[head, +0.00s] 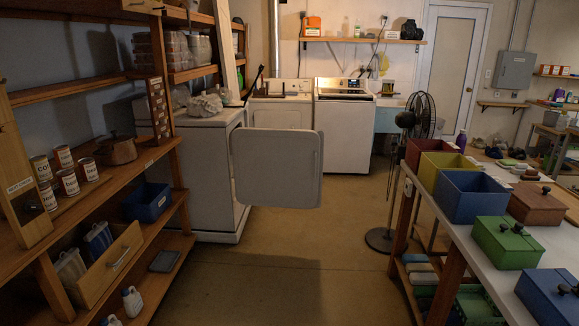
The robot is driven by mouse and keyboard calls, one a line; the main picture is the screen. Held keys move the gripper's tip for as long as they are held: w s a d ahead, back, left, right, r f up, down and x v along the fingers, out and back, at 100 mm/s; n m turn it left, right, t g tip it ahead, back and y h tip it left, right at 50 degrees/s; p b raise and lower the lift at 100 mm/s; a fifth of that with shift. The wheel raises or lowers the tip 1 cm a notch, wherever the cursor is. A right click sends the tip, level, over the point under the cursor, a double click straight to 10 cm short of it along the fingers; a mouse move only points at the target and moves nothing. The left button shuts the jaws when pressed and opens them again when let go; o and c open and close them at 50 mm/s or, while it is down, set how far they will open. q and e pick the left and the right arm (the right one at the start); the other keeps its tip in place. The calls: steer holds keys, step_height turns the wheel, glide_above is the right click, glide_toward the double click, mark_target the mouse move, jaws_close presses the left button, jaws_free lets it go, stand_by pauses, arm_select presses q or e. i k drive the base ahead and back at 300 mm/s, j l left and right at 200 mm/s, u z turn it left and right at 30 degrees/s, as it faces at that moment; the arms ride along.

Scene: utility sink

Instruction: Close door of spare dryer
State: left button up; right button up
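The spare dryer (203,160) is the white machine at left centre, beside the end of the wooden shelves. Its square white door (277,168) stands open, swung out into the aisle to the right of the dryer body. The dryer's opening is hidden behind the door or faces away from me. Neither of my grippers shows in the head view.
Wooden shelves (110,185) with cans and bins line the left. A workbench (486,217) with coloured boxes lines the right. A standing fan (422,115) is beside it. White machines (345,130) stand at the back. The middle floor (300,265) is clear.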

mark_target(283, 168)
steer(key=i+l, duration=0.15)
steer(key=i, duration=0.35)
steer(key=i+l+u, duration=0.1)
steer(key=i, duration=0.4)
steer(key=i+l, duration=0.25)
steer(key=i, duration=0.25)
steer(key=i+l+u, duration=0.1)
steer(key=i, duration=0.4)
steer(key=i+l, duration=0.35)
steer(key=i, duration=0.15)
steer(key=i+l+u, duration=0.1)
steer(key=i, duration=0.4)
steer(key=i+l, duration=0.4)
steer(key=i+j+u, duration=0.05)
steer(key=i, duration=0.05)
